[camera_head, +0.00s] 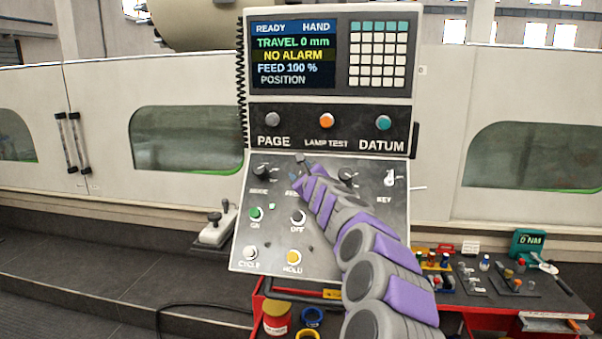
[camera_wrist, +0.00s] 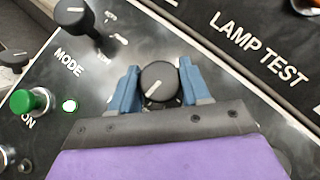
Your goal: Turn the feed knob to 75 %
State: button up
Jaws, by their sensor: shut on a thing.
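The feed knob (camera_wrist: 158,80) is a round black knob with a white pointer line, seen in the wrist view. My gripper (camera_wrist: 158,85) has its two blue fingers on opposite sides of the knob, shut on it. The pointer line slants toward the lower left of the wrist picture. In the head view my gripper (camera_head: 302,174) is at the upper middle of the lower panel and largely hides the knob and its label. The display (camera_head: 293,54) reads FEED 100 %, with READY, HAND, TRAVEL 0 mm and NO ALARM.
The mode knob (camera_wrist: 75,15) is close to the left of my gripper, with the green ON button (camera_wrist: 28,101) below. Another black knob (camera_head: 347,176) and the key switch (camera_head: 390,178) are to the right. A red cart (camera_head: 470,319) with small parts stands at lower right.

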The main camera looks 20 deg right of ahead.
jog(key=shift+r+n+g+y+p, duration=0.15)
jog(key=shift+n+g+y+p, duration=0.75)
jog(key=shift+p, duration=2.05)
jog(key=shift+r+n+g+y+p, duration=0.2)
jog(key=shift+n+y+p, duration=0.8)
jog(key=shift+n+p, duration=1.5)
jog(key=n+g+y+p, duration=0.1)
jog(key=p, duration=0.4)
jog(key=shift+f+n+g+y+p, duration=0.2)
jog(key=shift+n+g+y+p, duration=0.2)
jog(key=shift+n+g+p, duration=0.85)
jog(key=shift+m+t+p, duration=0.25)
jog(key=shift+t+p, duration=0.05)
jog(key=shift+t, duration=0.15)
jog(key=o, duration=1)
jog(key=shift+w+f, duration=0.15)
jog(key=shift+c, duration=0.2)
jog(key=shift+s+d, duration=0.1)
jog(key=shift+s, duration=0.1)
jog(key=b+v, duration=0.2)
jog(key=v, duration=1.5)
jog(key=shift+d, duration=0.1)
jog(key=shift+w, duration=0.1)
